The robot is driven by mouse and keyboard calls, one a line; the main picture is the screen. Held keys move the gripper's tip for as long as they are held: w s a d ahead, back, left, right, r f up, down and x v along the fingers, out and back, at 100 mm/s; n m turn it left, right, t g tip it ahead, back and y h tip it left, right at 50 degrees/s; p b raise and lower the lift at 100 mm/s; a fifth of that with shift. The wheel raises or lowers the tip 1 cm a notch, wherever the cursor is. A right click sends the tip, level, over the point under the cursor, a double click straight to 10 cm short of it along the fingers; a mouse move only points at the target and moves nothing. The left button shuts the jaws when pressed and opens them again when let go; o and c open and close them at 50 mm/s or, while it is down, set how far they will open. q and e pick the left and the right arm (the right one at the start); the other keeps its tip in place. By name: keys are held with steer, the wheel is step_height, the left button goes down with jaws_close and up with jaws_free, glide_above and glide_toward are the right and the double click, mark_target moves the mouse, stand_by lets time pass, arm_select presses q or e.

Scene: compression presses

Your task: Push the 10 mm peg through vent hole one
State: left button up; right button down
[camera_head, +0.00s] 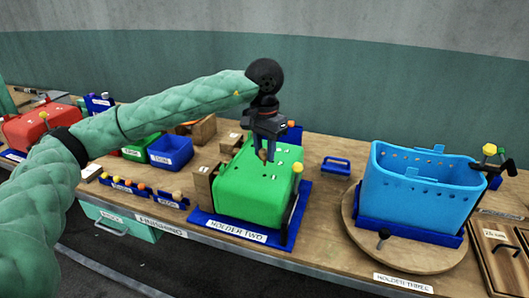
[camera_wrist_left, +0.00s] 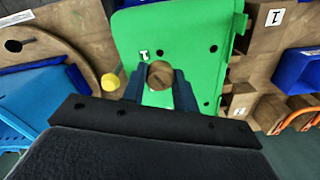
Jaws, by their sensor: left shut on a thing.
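My left gripper (camera_head: 266,150) reaches in from the left and points down over the green box (camera_head: 252,190) in holder two. It is shut on a wooden peg (camera_head: 262,154) with a round brown top. In the left wrist view the peg (camera_wrist_left: 161,75) sits between the two dark fingers (camera_wrist_left: 160,92), just beside a small white label "1" (camera_wrist_left: 145,54) on the green face. Several dark holes show in that face. The peg's lower end and the hole under it are hidden, so I cannot tell whether it is inside the hole. My right gripper is not in view.
A blue bin (camera_head: 420,190) stands on a round wooden turntable (camera_head: 370,240) at holder three. A yellow knob (camera_head: 298,168) stands at the green box's right side. Wooden blocks (camera_head: 202,183) stand at its left. A rack of pegs (camera_head: 145,191) and a blue tray (camera_head: 170,152) lie further left.

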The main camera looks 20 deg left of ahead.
arm_select(q)
steer(key=shift+r, duration=1.05)
